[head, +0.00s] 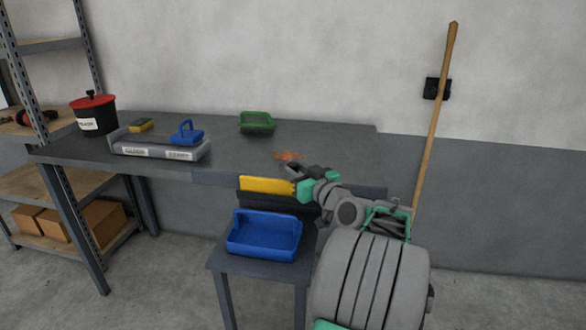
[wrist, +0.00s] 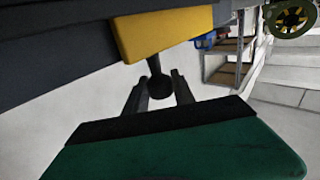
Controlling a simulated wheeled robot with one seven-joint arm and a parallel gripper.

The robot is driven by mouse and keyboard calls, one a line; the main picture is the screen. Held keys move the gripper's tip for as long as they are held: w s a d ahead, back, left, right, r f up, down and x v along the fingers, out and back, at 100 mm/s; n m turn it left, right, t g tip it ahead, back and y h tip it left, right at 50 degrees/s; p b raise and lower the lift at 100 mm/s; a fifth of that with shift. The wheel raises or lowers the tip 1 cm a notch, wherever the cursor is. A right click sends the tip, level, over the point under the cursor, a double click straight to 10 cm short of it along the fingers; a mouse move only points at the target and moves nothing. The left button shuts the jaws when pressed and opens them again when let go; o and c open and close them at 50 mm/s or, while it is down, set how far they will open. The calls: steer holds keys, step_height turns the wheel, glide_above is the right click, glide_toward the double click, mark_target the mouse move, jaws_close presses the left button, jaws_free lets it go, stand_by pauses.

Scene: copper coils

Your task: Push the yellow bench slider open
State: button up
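The yellow bench slider (head: 265,185) is a flat panel at the front edge of the grey workbench (head: 330,138). In the wrist view the yellow slider (wrist: 165,32) crosses the top, with a black knob (wrist: 158,88) below it. My gripper (head: 300,178) is at the right end of the slider in the head view. In the wrist view my gripper's two dark fingers (wrist: 160,78) are apart, with the knob appearing between their tips. I cannot tell whether they touch it. The gripper hides the slider's right end in the head view.
A blue bin (head: 264,236) stands on a small table below the slider. On the bench are a grey tray (head: 128,146), a blue-handled tool, a green brush (head: 257,122), orange scraps (head: 289,156) and a red-lidded pot (head: 93,115). A wooden pole (head: 434,125) leans on the wall.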

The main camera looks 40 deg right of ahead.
jaws_close()
stand_by(0.9)
